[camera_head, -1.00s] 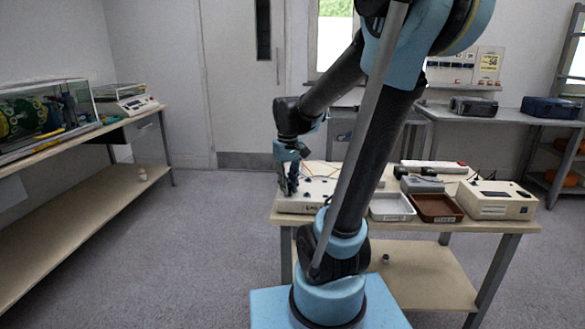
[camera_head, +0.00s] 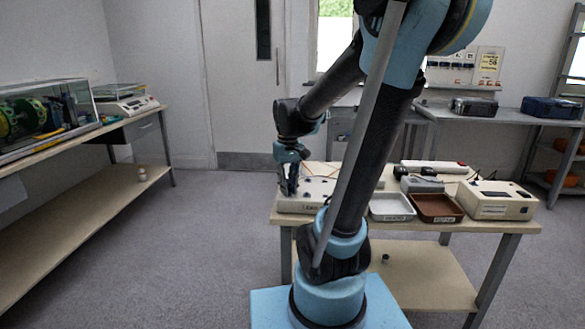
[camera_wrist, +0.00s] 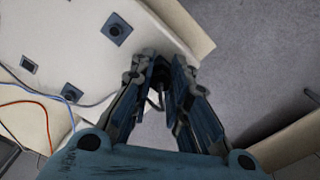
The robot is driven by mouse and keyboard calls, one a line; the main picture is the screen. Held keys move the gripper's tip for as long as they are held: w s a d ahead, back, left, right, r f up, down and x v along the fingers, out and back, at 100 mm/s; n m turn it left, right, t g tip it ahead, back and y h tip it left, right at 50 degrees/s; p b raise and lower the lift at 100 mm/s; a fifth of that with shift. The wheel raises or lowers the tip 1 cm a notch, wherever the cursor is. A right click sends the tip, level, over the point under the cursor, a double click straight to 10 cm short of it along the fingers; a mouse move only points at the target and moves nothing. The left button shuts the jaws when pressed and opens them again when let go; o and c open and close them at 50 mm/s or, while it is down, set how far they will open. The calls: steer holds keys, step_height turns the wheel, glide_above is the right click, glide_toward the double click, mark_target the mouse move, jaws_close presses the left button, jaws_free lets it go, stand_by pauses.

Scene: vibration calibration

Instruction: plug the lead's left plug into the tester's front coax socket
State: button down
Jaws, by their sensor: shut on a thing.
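A pale flat-topped box (camera_head: 300,205) with a printed front label stands at the table's left end. In the wrist view its pale top (camera_wrist: 45,35) carries dark square sockets, one (camera_wrist: 115,29) near the fingertips and another (camera_wrist: 72,92) further left. My gripper (camera_head: 289,188) is over the box's left end. In the wrist view my gripper (camera_wrist: 168,70) is shut on a small dark plug (camera_wrist: 157,90), mostly hidden between the fingers. A thin grey lead (camera_wrist: 95,103) runs towards it from the left. Whether the plug touches a socket cannot be told.
A white tray (camera_head: 391,217) and a brown tray (camera_head: 437,218) stand right of my arm. A beige instrument box (camera_head: 497,210) is at the table's right end. A power strip (camera_head: 434,166) lies behind.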

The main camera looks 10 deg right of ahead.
stand_by(0.3)
steer(key=shift+m, duration=2)
steer(key=shift+m, duration=2)
steer(key=shift+m, duration=2)
steer(key=c, duration=1.5)
jaws_free()
